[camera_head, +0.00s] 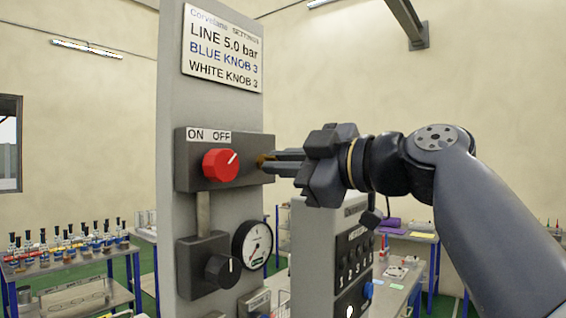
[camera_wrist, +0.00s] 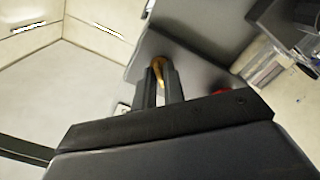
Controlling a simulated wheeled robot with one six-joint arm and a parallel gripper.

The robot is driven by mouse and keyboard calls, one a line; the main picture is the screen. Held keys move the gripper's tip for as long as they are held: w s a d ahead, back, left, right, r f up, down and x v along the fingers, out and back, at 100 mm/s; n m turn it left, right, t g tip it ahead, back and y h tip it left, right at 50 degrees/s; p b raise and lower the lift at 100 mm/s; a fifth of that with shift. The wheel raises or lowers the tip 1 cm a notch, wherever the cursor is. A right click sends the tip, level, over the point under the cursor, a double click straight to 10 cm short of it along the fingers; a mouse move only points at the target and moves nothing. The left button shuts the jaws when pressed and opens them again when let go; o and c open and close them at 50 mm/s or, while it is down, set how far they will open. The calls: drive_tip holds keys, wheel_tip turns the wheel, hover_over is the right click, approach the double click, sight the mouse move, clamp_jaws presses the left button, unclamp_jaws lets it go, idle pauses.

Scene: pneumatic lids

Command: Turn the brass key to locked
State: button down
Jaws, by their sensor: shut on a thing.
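The brass key (camera_head: 261,160) sits at the right end of the dark switch box (camera_head: 196,173) on the grey panel. In the wrist view the key (camera_wrist: 158,66) shows as a brass loop at the fingertips. My gripper (camera_head: 268,162) reaches in from the right and is shut on the key; the wrist view shows its fingers (camera_wrist: 160,82) on either side of it. Most of the key is hidden by the fingers in the head view. I cannot tell which way it is turned, and I can read no locked mark.
Left of the key is a red knob (camera_head: 221,165) under an ON OFF label (camera_head: 209,135). Below are a black knob (camera_head: 222,270) and a round gauge (camera_head: 252,245). A settings sign (camera_head: 223,48) is above. A second grey cabinet (camera_head: 335,215) stands below my gripper.

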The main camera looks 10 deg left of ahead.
drive_tip(key=shift+m, duration=0.3)
drive_tip(key=m+p, duration=0.2)
drive_tip(key=m, duration=1.5)
drive_tip(key=shift+r, duration=0.1)
idle(0.5)
drive_tip(key=c, duration=1.6)
unclamp_jaws()
drive_tip(key=shift+d, duration=0.1)
drive_tip(key=b+v, duration=0.3)
drive_tip(key=v, duration=0.7)
drive_tip(key=shift+s+d, duration=0.2)
drive_tip(key=shift+d, duration=0.05)
